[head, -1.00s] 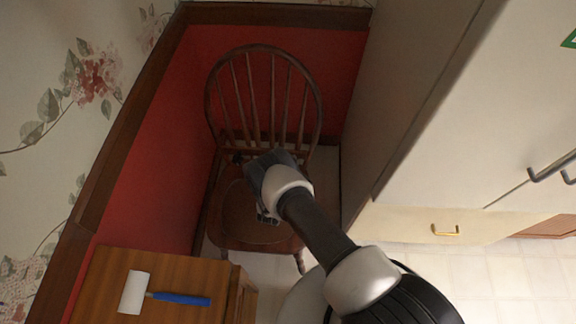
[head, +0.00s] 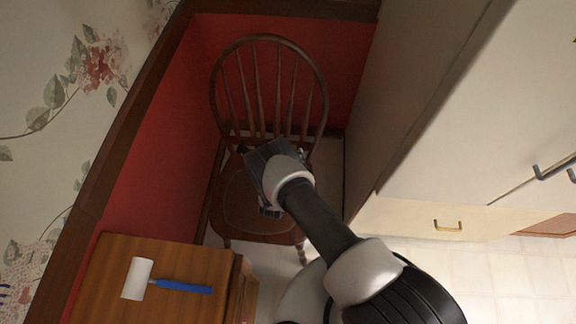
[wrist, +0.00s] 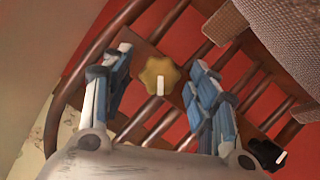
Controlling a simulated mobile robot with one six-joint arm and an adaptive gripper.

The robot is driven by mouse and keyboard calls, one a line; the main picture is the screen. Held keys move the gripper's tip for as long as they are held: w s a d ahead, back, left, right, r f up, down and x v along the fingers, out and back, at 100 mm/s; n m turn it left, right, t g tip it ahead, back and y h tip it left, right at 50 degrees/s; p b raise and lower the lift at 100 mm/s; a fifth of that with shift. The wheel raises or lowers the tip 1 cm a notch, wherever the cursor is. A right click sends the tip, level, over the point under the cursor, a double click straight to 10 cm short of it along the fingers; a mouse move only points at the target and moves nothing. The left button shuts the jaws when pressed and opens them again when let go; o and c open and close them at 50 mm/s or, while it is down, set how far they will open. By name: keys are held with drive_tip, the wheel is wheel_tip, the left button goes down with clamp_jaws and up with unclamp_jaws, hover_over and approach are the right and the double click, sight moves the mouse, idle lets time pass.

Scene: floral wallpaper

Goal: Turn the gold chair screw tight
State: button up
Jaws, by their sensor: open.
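The gold screw (wrist: 158,78) is a lobed knob with a white pointer mark, set on a brown wooden bar of the chair in the wrist view. My gripper (wrist: 161,64) is open, with one blue-and-grey finger on each side of the gold screw. I cannot tell whether either finger touches it. In the head view the wooden spindle-back chair (head: 232,215) stands in the corner. My arm reaches over its seat and hides the gold screw there.
A black knob (wrist: 264,154) with a white mark sits at the lower right of the wrist view. A wooden cabinet (head: 190,265) bears a paint roller with a blue handle (head: 185,287). Pale cupboards (head: 440,110) stand close on the right. The red wall (head: 150,170) is at left.

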drive_tip(key=v, duration=1.1)
drive_tip(key=shift+a, duration=0.1)
